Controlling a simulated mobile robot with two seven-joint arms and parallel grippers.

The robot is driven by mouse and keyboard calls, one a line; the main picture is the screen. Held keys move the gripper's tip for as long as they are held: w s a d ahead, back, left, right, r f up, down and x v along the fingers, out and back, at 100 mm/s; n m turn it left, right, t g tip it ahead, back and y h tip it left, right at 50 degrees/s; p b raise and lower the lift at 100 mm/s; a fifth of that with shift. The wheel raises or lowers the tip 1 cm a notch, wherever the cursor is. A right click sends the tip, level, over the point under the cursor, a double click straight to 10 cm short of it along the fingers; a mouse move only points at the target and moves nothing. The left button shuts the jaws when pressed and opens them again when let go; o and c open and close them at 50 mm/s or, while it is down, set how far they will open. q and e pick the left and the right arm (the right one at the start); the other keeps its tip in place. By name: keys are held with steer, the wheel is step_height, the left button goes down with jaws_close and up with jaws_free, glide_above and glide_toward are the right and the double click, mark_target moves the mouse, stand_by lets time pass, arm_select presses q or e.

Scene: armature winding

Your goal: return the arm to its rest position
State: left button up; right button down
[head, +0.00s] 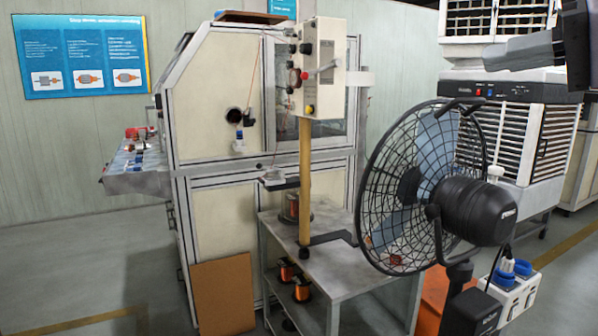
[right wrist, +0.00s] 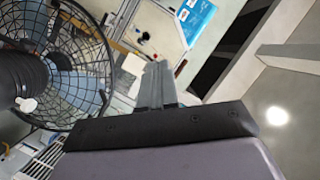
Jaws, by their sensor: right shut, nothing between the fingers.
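My right gripper (head: 518,58) is at the upper right of the head view, in front of the white cooler. Its fingers are together and hold nothing. In the right wrist view the shut fingers (right wrist: 155,85) point toward the winding machine, with the fan at their left. The left gripper is in neither view.
A black fan (head: 410,190) stands close at the right, with a socket box (head: 515,295) beside it. The winding machine (head: 230,100) and a grey shelf (head: 335,262) with copper spools (head: 301,290) are at the centre. A cooler (head: 540,150) stands behind. Open floor lies at the left.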

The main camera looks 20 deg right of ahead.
steer(key=w+a+f+m+g+y, duration=0.1)
steer(key=w+a+f+m+y, duration=0.25)
steer(key=w+f+m, duration=0.45)
steer(key=w+a+f+m+y, duration=0.2)
steer(key=w+f+m+y, duration=0.15)
steer(key=f+m, duration=0.4)
step_height(320, 180, down, 21)
steer(key=w+a+m+t+h, duration=0.15)
steer(key=m+t+h, duration=0.3)
steer(key=m, duration=1.55)
steer(key=s+a+f+m+g+h, duration=0.1)
steer(key=s+a+f+m+h, duration=0.15)
steer(key=f+m, duration=0.6)
steer(key=s+a+f+m+g+h, duration=0.1)
steer(key=s+f+m+h, duration=0.2)
steer(key=f+m, duration=0.5)
steer(key=s+a+f+m+g, duration=0.2)
steer(key=s+a+f+m, duration=0.2)
steer(key=s+f+m, duration=0.2)
steer(key=s+a+f+m+g+h, duration=0.1)
steer(key=s+a+f+m+g, duration=0.2)
steer(key=s+f+m, duration=0.3)
step_height(320, 180, down, 3)
steer(key=shift+s+a+f+m+p, duration=0.2)
steer(key=shift+s+a+m+p, duration=0.15)
steer(key=shift+s+a, duration=0.6)
steer(key=shift+s+d+g, duration=0.25)
steer(key=shift+d, duration=0.05)
